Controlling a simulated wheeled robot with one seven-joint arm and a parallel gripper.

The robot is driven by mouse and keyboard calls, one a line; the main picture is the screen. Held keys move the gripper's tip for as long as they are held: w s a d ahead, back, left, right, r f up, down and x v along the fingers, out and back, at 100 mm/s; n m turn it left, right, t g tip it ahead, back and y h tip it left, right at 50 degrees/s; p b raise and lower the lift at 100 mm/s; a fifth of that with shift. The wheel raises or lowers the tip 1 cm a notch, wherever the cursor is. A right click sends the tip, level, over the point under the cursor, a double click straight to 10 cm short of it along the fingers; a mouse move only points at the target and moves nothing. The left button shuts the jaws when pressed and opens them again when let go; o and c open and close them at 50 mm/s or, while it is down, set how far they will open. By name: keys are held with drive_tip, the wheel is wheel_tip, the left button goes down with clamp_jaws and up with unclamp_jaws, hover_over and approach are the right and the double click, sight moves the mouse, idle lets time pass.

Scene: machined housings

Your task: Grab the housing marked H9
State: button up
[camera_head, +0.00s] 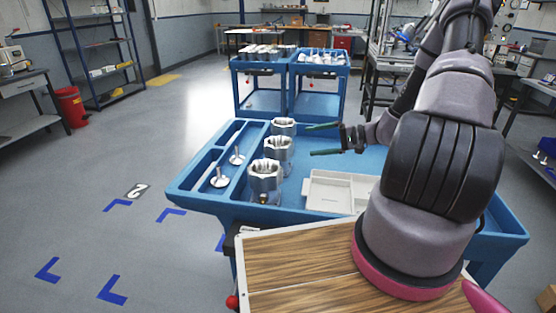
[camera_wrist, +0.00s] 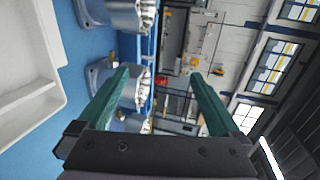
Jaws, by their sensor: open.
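Three silver machined housings stand upright in a row on the blue cart: a far one (camera_head: 283,127), a middle one (camera_head: 278,146) and a near one (camera_head: 265,177). No H9 mark can be read on any of them. My gripper (camera_head: 312,139) is open and empty, its green fingers pointing left toward the row, just right of the middle housing and apart from it. In the wrist view, my gripper (camera_wrist: 160,76) has one housing (camera_wrist: 130,86) beyond its left finger, which partly covers it. Another housing (camera_wrist: 118,14) is at the top, and a third is partly hidden lower down.
A pale divided tray (camera_head: 335,190) lies on the cart (camera_head: 215,202) at right of the near housing. Two small metal pieces (camera_head: 220,178) (camera_head: 237,158) sit in the cart's left compartments. More blue carts (camera_head: 262,66) stand behind.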

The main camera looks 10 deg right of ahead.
sight(290, 152)
drive_tip(key=d+f+m+t, duration=0.1)
drive_tip(key=f+t, duration=0.1)
drive_tip(key=f, duration=0.1)
drive_tip(key=w+d+f+m+t, duration=0.1)
drive_tip(key=f+t, duration=0.1)
drive_tip(key=f, duration=0.2)
drive_tip(key=w+d+f+m+t+h, duration=0.1)
drive_tip(key=f+m+t, duration=0.1)
drive_tip(key=f, duration=0.1)
drive_tip(key=shift+w+f+t, duration=0.15)
drive_tip(key=shift+t, duration=0.25)
drive_tip(key=x, duration=1)
drive_tip(key=shift+w, duration=0.2)
clamp_jaws()
